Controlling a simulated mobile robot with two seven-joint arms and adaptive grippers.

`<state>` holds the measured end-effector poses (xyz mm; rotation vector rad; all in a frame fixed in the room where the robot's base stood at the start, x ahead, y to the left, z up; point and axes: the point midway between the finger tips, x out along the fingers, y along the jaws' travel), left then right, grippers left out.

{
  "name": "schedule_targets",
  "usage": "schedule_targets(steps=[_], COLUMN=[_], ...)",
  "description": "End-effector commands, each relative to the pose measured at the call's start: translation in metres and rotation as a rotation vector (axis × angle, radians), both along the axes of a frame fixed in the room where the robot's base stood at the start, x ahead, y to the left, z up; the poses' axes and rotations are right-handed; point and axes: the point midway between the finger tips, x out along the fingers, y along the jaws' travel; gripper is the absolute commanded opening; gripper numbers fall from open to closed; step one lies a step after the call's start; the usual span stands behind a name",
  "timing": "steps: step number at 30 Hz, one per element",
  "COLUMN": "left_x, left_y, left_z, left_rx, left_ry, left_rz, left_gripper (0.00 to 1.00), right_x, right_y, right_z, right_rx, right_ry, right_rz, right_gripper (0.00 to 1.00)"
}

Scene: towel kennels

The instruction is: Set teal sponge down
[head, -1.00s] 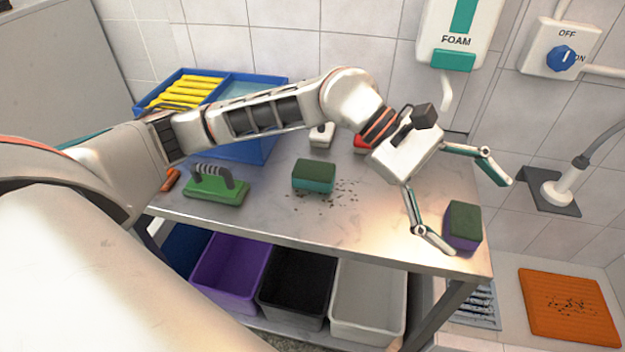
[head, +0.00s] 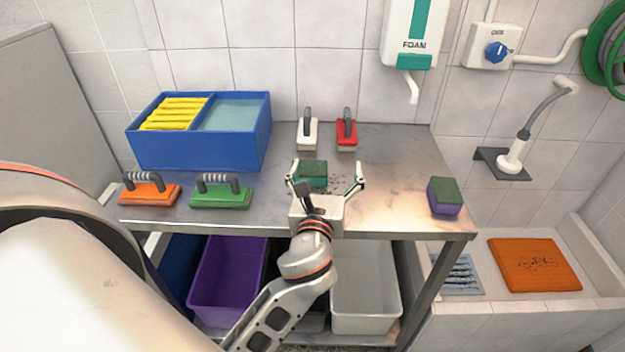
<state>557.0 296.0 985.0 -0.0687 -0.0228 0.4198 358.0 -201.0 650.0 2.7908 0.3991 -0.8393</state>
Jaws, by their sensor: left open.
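The teal sponge (head: 312,174) has a dark green top and sits on the steel table (head: 390,200), left of some dark crumbs. My left gripper (head: 327,176) is open, with its fingers pointing to the back of the table. One finger is at the left of the sponge and the other is to its right, over the crumbs. I cannot tell whether either finger touches the sponge. My right gripper is not in view.
A purple sponge (head: 444,198) lies near the table's right end. Orange (head: 150,192) and green (head: 220,194) brushes lie left; white (head: 307,132) and red (head: 346,134) ones stand behind. A blue tray (head: 200,150) is at back left. Bins, including a purple one (head: 225,280), are below.

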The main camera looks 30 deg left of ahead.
Motion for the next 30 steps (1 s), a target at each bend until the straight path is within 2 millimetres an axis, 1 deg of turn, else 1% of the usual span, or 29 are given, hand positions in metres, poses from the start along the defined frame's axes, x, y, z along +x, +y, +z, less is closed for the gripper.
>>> schedule_targets(steps=[1,3,6,8,16,24,27,30], left_x=[-0.012,-0.023,-0.03,-0.028,-0.005,0.027,0.033,0.035], left_y=[0.013,0.026,0.034,0.038,0.052,0.069,0.072,0.073], left_z=[-0.021,-0.04,-0.053,-0.056,-0.059,-0.064,-0.065,-0.065], left_rx=[-0.008,-0.012,-0.012,-0.011,-0.01,-0.01,-0.01,-0.01], left_ry=[0.064,0.125,0.168,0.175,0.172,0.172,0.171,0.172], left_rz=[0.048,0.092,0.121,0.127,0.127,0.125,0.124,0.123], left_gripper=[0.85,0.85,0.85,0.85,0.85,0.85,0.85,0.85], right_x=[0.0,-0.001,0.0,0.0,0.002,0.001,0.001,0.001], right_y=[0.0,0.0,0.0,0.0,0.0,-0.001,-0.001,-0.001], right_z=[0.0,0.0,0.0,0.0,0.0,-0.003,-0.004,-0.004], right_rx=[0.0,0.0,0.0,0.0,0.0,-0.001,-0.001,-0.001], right_ry=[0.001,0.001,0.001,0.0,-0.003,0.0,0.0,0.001], right_rz=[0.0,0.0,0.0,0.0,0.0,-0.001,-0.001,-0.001], right_gripper=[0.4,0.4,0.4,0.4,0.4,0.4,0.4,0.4])
